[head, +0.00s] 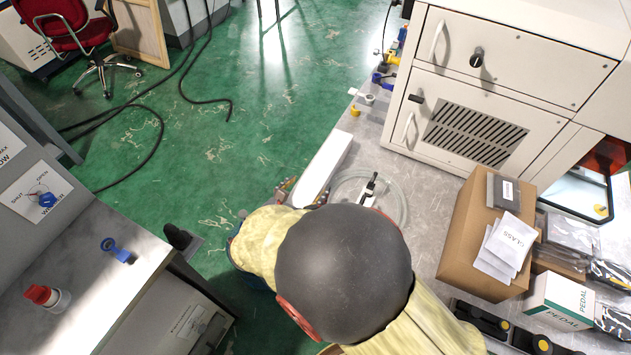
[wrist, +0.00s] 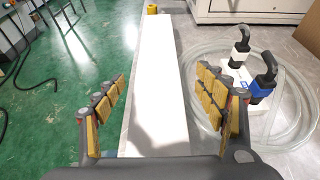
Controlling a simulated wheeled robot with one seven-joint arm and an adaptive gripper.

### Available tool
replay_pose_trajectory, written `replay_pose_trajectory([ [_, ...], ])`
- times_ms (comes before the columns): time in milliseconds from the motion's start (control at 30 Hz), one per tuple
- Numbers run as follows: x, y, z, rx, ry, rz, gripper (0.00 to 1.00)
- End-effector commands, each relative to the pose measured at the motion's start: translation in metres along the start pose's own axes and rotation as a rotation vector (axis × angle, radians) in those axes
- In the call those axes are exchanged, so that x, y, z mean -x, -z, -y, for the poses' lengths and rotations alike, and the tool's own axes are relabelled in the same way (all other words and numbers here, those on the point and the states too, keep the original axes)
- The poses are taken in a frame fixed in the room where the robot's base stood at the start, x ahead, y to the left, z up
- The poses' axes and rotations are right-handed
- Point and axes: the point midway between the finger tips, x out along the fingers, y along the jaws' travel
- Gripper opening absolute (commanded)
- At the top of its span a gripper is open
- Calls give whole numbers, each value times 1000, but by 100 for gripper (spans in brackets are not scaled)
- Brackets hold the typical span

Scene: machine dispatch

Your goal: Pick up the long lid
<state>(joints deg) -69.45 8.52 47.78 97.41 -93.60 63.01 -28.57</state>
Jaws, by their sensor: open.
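The long lid is a long white flat piece (head: 325,163) lying along the left edge of the grey work surface, right of my arm's end in depth. In the wrist view the long lid (wrist: 160,75) runs straight away from me between my fingers. My gripper (wrist: 164,108) is open, with yellow-padded fingers spread on either side of the lid's near part. I cannot tell whether either finger touches it. My arm hides the near end of the lid in the head view.
A coiled clear hose (wrist: 290,120) with two black-handled fittings (wrist: 262,78) lies right of the lid. A white cabinet (head: 495,75) and a cardboard box (head: 460,235) stand farther right. Green floor (head: 215,150) drops away to the left.

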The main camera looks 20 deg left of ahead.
Motion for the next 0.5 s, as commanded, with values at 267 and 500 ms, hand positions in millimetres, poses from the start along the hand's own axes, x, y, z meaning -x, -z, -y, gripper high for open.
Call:
replay_pose_trajectory([
  [267, -40, 4, -4, -2, 4, -1, 71],
  [500, -43, 2, -4, -1, 1, -1, 71],
])
